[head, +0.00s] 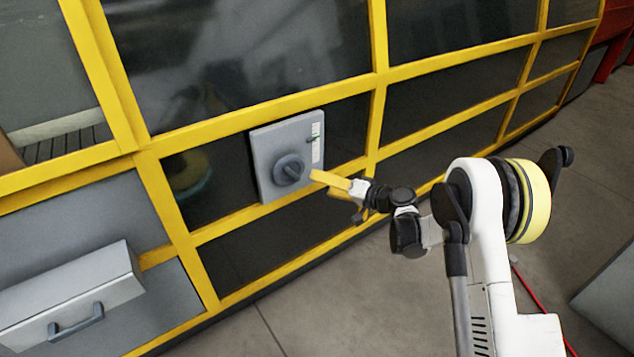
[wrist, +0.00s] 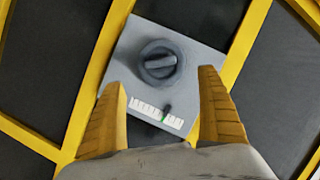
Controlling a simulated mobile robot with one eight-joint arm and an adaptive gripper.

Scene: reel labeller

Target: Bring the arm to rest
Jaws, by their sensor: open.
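My gripper (head: 335,185) is at the end of my arm, in front of the yellow-framed machine, with its yellow fingers pointing toward a grey switch box. In the wrist view my gripper (wrist: 165,105) is open, its two yellow fingers wide apart with nothing between them. The grey switch box (head: 266,144) carries a dark round knob (head: 288,170) and a strip of white labels. The knob (wrist: 158,62) shows beyond the fingertips in the wrist view, apart from them. The label strip (wrist: 157,113) has a small green mark and a dark pointer.
The yellow frame (head: 275,108) with dark panels runs across the scene. A grey drawer with a handle (head: 76,322) juts out at lower left. Grey floor (head: 330,300) is clear in front. A red cable (head: 540,308) lies on the floor at right, near a grey block (head: 612,300).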

